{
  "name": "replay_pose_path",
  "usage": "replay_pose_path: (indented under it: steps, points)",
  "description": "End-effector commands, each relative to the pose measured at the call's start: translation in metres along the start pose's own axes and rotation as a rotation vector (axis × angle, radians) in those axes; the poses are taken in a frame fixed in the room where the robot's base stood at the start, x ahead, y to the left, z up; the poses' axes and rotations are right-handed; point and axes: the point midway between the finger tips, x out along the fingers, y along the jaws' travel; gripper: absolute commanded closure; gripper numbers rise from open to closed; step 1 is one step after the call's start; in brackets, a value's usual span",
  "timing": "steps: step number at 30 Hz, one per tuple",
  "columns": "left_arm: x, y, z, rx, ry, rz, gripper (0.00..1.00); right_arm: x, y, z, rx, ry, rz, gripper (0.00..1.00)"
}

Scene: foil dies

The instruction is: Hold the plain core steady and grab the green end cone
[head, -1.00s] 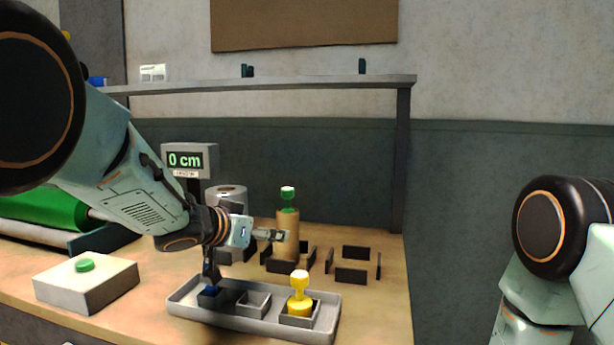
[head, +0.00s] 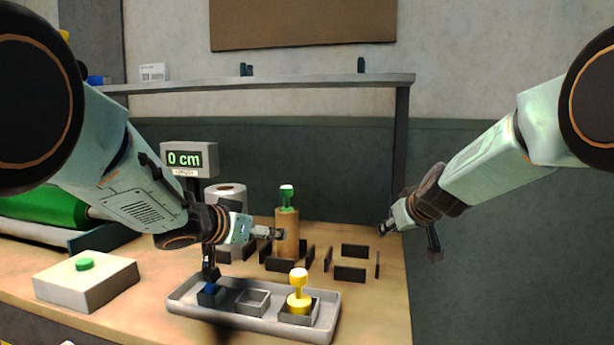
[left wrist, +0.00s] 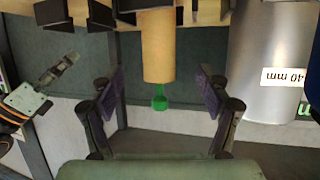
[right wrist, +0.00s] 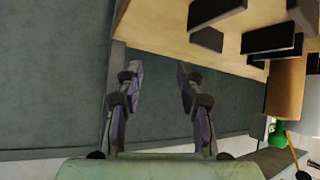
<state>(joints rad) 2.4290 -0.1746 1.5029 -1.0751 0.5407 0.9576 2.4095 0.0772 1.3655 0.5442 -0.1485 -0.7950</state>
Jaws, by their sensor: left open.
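The plain core (head: 287,238) is a tan cylinder standing upright among dark blocks on the bench. My left gripper (head: 268,233) is open beside the core. In the left wrist view the core (left wrist: 158,45) and green cone (left wrist: 159,98) appear inverted between its spread fingers, with gaps on both sides. My right gripper (head: 405,238) is open and empty, to the right of the core. In the right wrist view the core (right wrist: 285,88) and green cone (right wrist: 278,134) are off to the right.
A grey tray (head: 190,312) in front holds a yellow cone (head: 299,298), a blue piece (head: 211,293) and an empty pocket. A silver roll (left wrist: 270,60) stands close to the core. Behind are a display reading 0 cm (head: 186,159) and a shelf post (head: 401,150).

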Motion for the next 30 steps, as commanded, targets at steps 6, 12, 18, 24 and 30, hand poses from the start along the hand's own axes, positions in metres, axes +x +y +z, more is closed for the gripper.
replay_pose_path:
  steps: [6, 12, 18, 24, 30]
  points:
    - [0.000, 0.000, 0.000, 0.000, 0.000, 0.000, 0.24, -0.037, -0.083, -0.070, -0.041, 0.016, -0.137, 0.62]
    - [0.000, 0.000, 0.000, 0.000, 0.000, 0.000, 0.24, -0.071, -0.149, -0.107, -0.082, 0.008, -0.243, 0.62]
    - [0.000, 0.000, 0.000, 0.000, 0.000, 0.000, 0.24, -0.090, -0.183, -0.121, -0.107, -0.003, -0.296, 0.62]
    - [0.011, 0.000, 0.001, 0.001, -0.002, 0.001, 0.24, -0.093, -0.188, -0.123, -0.110, -0.005, -0.305, 0.62]
    - [0.038, 0.000, 0.001, 0.002, -0.001, 0.001, 0.24, -0.093, -0.188, -0.123, -0.110, -0.005, -0.304, 0.62]
